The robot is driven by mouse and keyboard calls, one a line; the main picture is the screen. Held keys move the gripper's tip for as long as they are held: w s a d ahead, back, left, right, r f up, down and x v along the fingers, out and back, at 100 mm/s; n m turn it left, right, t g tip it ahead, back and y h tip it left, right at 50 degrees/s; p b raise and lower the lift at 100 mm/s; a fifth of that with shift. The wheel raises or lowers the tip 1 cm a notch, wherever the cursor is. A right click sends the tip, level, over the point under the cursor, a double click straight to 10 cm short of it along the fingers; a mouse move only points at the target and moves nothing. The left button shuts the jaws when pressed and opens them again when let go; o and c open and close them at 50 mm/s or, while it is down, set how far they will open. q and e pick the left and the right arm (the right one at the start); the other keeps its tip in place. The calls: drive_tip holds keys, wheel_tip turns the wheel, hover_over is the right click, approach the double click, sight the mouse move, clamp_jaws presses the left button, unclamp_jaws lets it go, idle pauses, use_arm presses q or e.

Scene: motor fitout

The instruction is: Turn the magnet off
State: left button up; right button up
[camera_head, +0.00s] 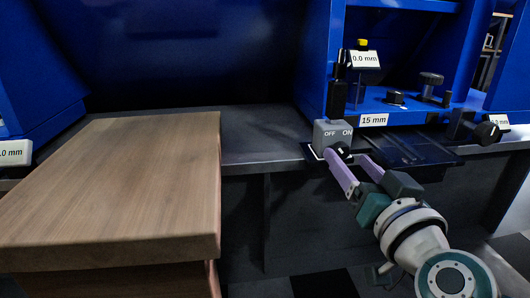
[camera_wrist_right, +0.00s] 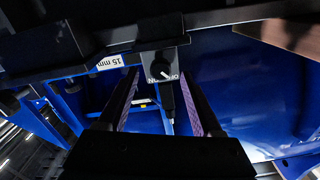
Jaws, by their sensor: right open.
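The magnet base (camera_head: 333,133) is a small grey block marked OFF and ON, standing on the dark ledge before the blue machine. Its black knob (camera_head: 343,151) is on the front face. My right gripper (camera_head: 346,157) is open, with its purple fingers on either side of the knob's area; contact cannot be told. In the right wrist view the knob (camera_wrist_right: 160,68) lies ahead, between the open fingers of the gripper (camera_wrist_right: 158,84), and looks apart from them. A small white mark shows on the knob; which label it points to is unclear. My left gripper is out of view.
A black post (camera_head: 336,99) with a gauge labelled 0.0 mm (camera_head: 365,60) rises above the magnet base. A 15 mm label (camera_head: 373,120) and black knobs (camera_head: 431,82) are on the blue machine at the right. A wooden worktop (camera_head: 120,185) fills the left.

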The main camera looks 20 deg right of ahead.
drive_tip(key=shift+w+f, duration=0.1)
drive_tip(key=shift+w, duration=0.7)
drive_tip(key=shift+w+d, duration=0.15)
drive_tip(key=shift+d, duration=0.05)
drive_tip(key=shift+c, duration=0.4)
drive_tip(key=shift+a, duration=0.1)
drive_tip(key=c, duration=0.3)
clamp_jaws()
